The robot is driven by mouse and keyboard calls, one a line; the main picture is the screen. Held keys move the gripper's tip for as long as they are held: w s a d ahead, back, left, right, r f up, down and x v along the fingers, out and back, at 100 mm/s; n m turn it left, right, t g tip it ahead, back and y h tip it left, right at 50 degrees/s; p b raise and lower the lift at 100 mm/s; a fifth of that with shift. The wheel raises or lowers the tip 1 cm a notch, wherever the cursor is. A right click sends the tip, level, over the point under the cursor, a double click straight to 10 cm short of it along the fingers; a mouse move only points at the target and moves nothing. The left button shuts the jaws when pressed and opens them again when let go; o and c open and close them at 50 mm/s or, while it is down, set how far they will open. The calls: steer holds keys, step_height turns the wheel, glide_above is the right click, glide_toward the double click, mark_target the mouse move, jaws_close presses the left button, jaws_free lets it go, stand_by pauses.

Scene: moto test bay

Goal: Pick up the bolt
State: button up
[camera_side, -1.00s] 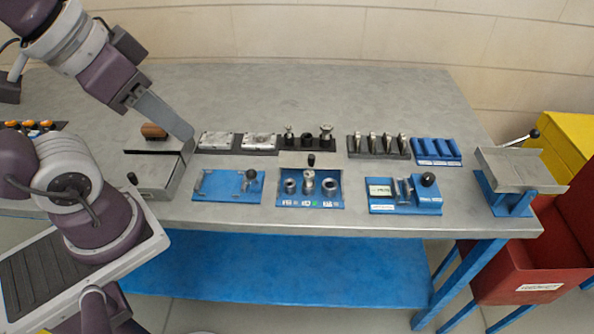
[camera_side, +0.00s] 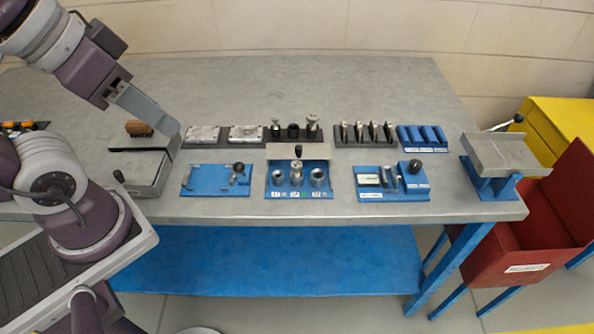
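Several small metal parts could be the bolt, and I cannot tell which is meant. Two bolt-like metal parts, a left one (camera_side: 276,127) and a right one (camera_side: 312,124), stand upright in a black holder at the back middle of the bench. Another bolt-like part (camera_side: 297,168) stands in the blue fixture (camera_side: 268,188) in front of them, between two metal rings. My gripper (camera_side: 160,120) is above the bench at the left, over the grey box and well left of these parts. One flat grey finger shows; its opening is hidden from this side.
Metal plates (camera_side: 203,134), a rack of upright pins (camera_side: 373,133) and blue cylinders (camera_side: 424,137) line the bench. A blue fixture with a lever (camera_side: 217,180) and one with a black knob (camera_side: 368,181) stand in front. The bench's back (camera_side: 290,85) is clear.

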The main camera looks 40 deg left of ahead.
steer(key=m+g, duration=0.5)
steer(key=m, duration=0.9)
glide_above(297, 164)
steer(key=s, duration=0.1)
step_height(297, 164, down, 16)
steer(key=shift+d+f, duration=0.1)
steer(key=shift+d, duration=0.05)
steer(key=shift+m+g, duration=0.3)
steer(key=shift+m, duration=0.1)
steer(key=f, duration=0.5)
steer(key=w+f, duration=0.1)
steer(key=f, duration=0.1)
steer(key=shift+f, duration=0.7)
jaws_close()
